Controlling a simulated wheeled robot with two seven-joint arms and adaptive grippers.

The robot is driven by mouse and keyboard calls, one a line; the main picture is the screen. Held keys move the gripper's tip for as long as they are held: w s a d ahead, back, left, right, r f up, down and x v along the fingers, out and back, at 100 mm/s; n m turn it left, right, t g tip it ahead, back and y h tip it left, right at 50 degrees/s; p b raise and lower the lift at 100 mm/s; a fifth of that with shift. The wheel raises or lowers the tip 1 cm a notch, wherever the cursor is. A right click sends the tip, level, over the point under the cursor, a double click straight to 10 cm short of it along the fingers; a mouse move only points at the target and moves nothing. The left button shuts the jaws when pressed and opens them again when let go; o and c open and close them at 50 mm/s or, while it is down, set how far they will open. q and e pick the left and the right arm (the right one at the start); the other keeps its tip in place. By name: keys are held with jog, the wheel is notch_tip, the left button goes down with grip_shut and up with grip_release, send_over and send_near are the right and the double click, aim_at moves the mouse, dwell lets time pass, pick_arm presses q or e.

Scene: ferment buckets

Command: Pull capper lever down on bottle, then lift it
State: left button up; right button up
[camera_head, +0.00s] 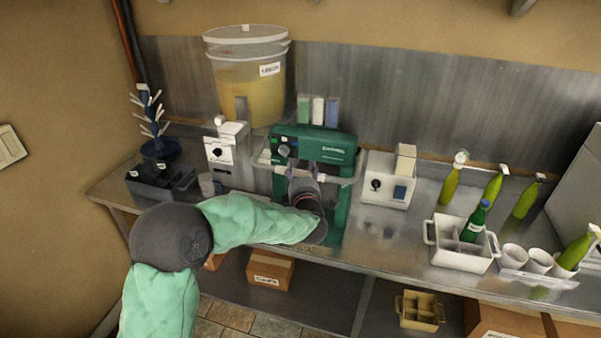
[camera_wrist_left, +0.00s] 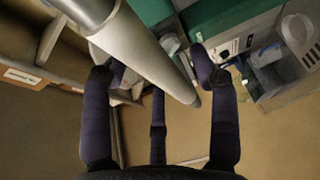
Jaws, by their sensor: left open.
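The green capper (camera_head: 325,146) stands on the steel counter, middle of the head view. A light horizontal bar, seemingly its lever (camera_head: 267,165), crosses its front. My left gripper (camera_head: 303,178) is at the capper's front, close to this bar. In the left wrist view, the open fingers of my left gripper (camera_wrist_left: 160,95) are spread near a thick grey bar (camera_wrist_left: 145,52), which runs in from the upper left and ends between them; contact cannot be told. No bottle shows in the capper; my gripper and arm hide its lower front. My right gripper is not in view.
A lidded bucket of yellow liquid (camera_head: 243,85) stands behind left. White devices (camera_head: 227,150) (camera_head: 388,180) flank the capper. A white crate (camera_head: 457,250) holds a green bottle (camera_head: 473,222), with several more bottles around it at right. The counter between the right device and crate is mostly clear.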

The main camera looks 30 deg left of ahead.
pick_arm(q)
jog(key=shift+w+a, duration=0.2)
jog(key=shift+w, duration=0.1)
